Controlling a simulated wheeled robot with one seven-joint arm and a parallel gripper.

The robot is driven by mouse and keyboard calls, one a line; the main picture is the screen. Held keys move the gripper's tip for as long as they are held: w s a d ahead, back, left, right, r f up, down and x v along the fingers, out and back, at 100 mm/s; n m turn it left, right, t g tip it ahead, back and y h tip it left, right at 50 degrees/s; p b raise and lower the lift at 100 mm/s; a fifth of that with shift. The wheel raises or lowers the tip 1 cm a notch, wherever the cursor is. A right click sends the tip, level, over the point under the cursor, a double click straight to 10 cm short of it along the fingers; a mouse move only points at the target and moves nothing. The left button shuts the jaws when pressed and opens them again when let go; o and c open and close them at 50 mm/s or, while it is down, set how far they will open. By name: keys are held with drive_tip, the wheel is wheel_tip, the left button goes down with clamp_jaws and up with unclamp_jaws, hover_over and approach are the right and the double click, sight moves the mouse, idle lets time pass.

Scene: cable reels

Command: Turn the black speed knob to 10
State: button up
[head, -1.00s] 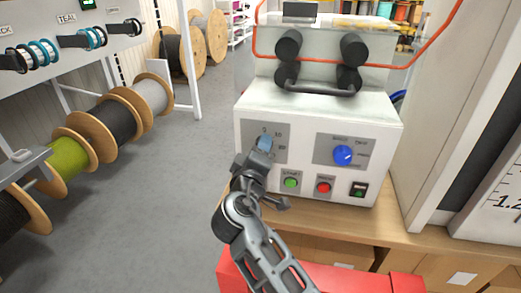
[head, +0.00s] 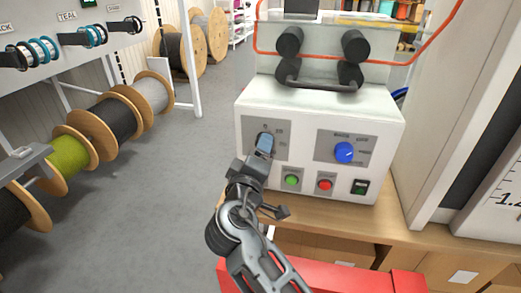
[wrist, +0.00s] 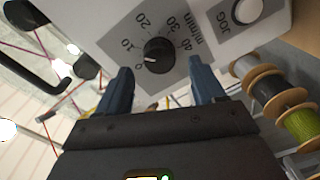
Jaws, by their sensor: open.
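The black speed knob (wrist: 159,55) sits on a grey dial plate marked 0 to 40 m/min in the wrist view. Its white pointer line points toward the 0 mark. My gripper (wrist: 160,68) is open, with one blue finger on each side of the knob and a gap to it on both sides; the knob is not gripped. In the head view my gripper (head: 264,143) is in front of the left dial plate (head: 281,128) on the white machine (head: 310,112) and hides the knob there.
Right of the dial are a blue selector knob (head: 344,152), a green button (head: 292,180), a red button (head: 325,184) and a small black switch (head: 360,186). A white jog button (wrist: 241,12) is near the dial in the wrist view. Cable reels (head: 112,118) stand at left; the floor between is clear.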

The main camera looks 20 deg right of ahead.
drive_tip(key=v, duration=0.5)
drive_tip(key=shift+b, duration=0.35)
drive_tip(key=shift+f, duration=0.1)
drive_tip(key=s+d+f+n+g+y, duration=0.1)
drive_tip(key=s+d+f+y, duration=0.2)
drive_tip(key=s+f+y, duration=1)
drive_tip(key=s+f+m+h, duration=0.1)
drive_tip(key=s+m+h, duration=0.15)
drive_tip(key=s, duration=1.65)
drive_tip(key=s+d+r+m+t, duration=0.1)
drive_tip(key=s+r+m, duration=0.3)
drive_tip(key=s+r, duration=0.5)
drive_tip(key=s, duration=0.2)
drive_tip(key=shift+s+d+r+m+h, duration=0.25)
drive_tip(key=shift+s+d+m+h, duration=0.05)
drive_tip(key=shift+m+h, duration=0.05)
